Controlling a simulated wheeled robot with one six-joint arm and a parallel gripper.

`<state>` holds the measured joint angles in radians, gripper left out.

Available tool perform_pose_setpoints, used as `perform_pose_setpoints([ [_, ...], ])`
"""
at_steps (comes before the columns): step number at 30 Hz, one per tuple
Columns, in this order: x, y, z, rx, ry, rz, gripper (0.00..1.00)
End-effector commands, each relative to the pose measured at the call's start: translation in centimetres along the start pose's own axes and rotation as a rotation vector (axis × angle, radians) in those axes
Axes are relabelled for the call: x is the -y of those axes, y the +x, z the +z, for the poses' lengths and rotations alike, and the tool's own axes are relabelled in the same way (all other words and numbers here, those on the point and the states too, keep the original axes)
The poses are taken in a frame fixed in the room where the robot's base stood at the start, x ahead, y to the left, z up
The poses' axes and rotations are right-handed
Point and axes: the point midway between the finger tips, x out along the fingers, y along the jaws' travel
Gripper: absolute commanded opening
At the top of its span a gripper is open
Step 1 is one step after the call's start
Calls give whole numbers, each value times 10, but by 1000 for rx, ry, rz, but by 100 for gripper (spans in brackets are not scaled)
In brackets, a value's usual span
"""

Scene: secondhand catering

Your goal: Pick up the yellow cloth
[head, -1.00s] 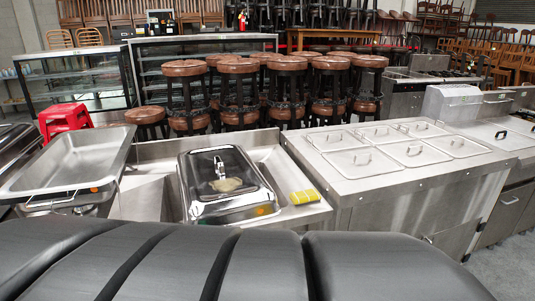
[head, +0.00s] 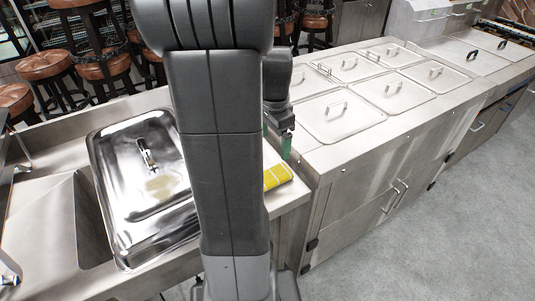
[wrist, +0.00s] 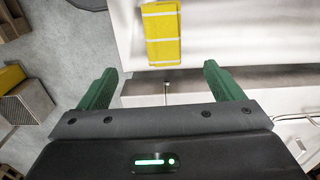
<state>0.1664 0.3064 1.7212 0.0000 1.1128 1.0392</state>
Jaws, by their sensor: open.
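The yellow cloth (head: 278,175) has pale stripes and lies folded on the steel sink counter (head: 293,195), near its right end. My arm hides part of it in the head view. In the wrist view the cloth (wrist: 162,38) is at the top, ahead of my gripper and near the counter's edge. My gripper (wrist: 160,85) has two green fingers spread wide apart with nothing between them. In the head view my gripper (head: 278,140) is above the cloth, pointing down, with a gap between them.
A lidded steel chafing dish (head: 145,190) stands left of the cloth. A steel cabinet (head: 350,170) with several lidded pans stands close on the right. Stools (head: 85,60) stand behind. Grey floor (head: 440,220) is free at the front right.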

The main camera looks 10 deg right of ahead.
Motion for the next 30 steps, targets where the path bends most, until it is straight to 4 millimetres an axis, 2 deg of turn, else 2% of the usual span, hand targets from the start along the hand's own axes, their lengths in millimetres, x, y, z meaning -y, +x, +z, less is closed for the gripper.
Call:
perform_pose_setpoints([
  [5, 3, 13, -2, 3, 20, 4, 87],
  [12, 2, 61, -2, 4, 18, 6, 87],
  [15, 2, 75, -2, 3, 18, 5, 87],
  [23, 3, 91, -2, 2, 17, 3, 87],
  [30, 3, 118, 0, 3, 17, 5, 87],
])
